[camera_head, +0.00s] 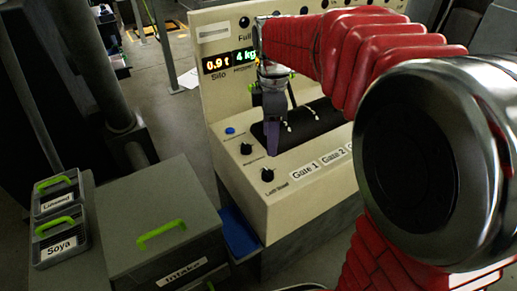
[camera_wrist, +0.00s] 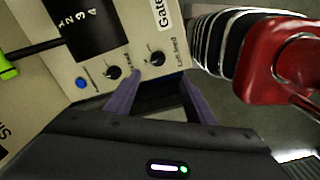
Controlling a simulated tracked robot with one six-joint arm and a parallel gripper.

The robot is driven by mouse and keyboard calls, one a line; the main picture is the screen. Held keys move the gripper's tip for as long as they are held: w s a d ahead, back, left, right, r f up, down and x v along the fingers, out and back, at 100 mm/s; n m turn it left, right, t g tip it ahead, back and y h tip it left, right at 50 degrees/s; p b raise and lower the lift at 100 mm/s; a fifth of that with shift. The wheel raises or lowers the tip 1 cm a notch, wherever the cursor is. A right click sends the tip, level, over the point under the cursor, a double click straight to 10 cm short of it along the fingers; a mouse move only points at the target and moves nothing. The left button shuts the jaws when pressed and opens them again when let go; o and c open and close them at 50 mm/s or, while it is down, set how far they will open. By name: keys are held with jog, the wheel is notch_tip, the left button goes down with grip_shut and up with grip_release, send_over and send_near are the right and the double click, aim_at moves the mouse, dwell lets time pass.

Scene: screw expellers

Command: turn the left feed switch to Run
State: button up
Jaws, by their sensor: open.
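The left feed switch (camera_head: 267,175) is a small black knob at the near left corner of the cream panel. Blurred small print sits beside it, and I cannot read which setting it points to. In the wrist view the knob (camera_wrist: 157,58) lies just ahead of the gap between my fingers. A second black knob (camera_head: 246,149) sits behind it; in the wrist view this knob (camera_wrist: 113,72) is to the left, outside the left finger. My gripper (camera_head: 272,145) has purple fingers pointing down over the panel. It is open and empty, and its fingers (camera_wrist: 160,77) appear clear of both knobs.
A blue button (camera_head: 230,131) lies beyond the second knob. A dark recess (camera_head: 312,122) with levers and gate labels lies to the right. Displays (camera_head: 230,60) stand on the upright panel. A grey Intake box (camera_head: 120,215) and Linseed (camera_head: 55,193) and Soya (camera_head: 62,249) bins stand left.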

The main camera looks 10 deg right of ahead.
aim_at(268, 171)
jog(key=shift+w+f+n, duration=0.2)
jog(key=shift+w+n, duration=0.2)
notch_tip(268, 171, down, 14)
jog(key=shift+r, duration=0.1)
dwell(0.7)
jog(key=shift+c, duration=0.4)
jog(key=c, duration=0.9)
jog(key=shift+a, duration=0.2)
jog(key=shift+c, duration=0.2)
jog(key=shift+d, duration=0.15)
jog(key=shift+c, duration=0.2)
